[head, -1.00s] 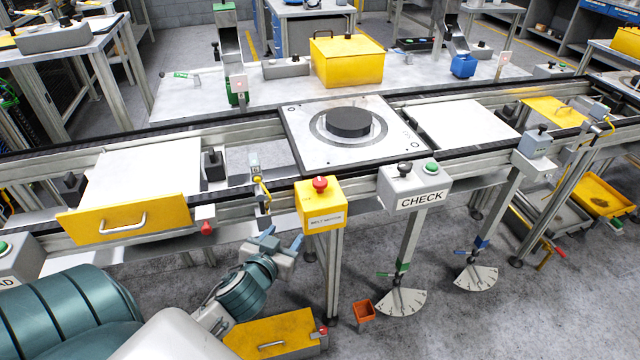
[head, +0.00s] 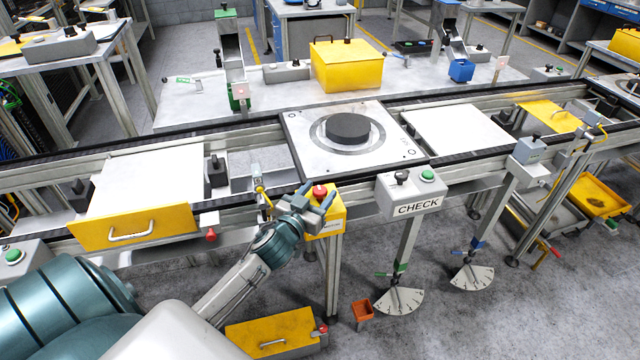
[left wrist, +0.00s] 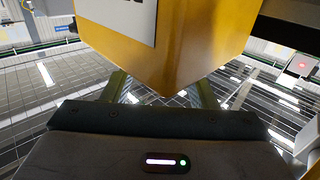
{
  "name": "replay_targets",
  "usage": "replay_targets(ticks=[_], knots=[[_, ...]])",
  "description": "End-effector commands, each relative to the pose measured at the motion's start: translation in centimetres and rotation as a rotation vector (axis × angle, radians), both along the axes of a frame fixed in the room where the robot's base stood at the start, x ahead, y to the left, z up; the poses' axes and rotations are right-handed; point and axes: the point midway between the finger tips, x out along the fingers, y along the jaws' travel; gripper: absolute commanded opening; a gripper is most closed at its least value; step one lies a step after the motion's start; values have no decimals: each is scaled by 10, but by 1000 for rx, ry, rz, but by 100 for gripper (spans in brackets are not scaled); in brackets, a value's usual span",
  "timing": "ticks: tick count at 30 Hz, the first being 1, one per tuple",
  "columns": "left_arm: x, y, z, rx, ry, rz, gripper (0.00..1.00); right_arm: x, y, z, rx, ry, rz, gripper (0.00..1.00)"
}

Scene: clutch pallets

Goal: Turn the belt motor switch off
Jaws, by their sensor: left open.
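My right gripper is not in view.
A yellow-fronted drawer (head: 90,232) with a red knob is to the left. A pallet (head: 300,150) carrying a black disc lies behind on the conveyor.

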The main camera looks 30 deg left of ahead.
Motion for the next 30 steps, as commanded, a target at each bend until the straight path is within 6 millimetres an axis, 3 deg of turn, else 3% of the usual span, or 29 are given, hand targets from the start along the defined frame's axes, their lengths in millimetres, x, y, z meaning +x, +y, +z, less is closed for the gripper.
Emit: replay_targets(ticks=[5,13,14,20,30], knots=[[13,1,1,0,-1,0,53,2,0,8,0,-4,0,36],[14,1,-1,0,0,0,53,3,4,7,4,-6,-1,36],[14,1,-1,0,0,0,51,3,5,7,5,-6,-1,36],[14,1,-1,0,0,0,11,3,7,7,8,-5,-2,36],[14,0,-4,-4,-2,39,11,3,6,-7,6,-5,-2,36]])
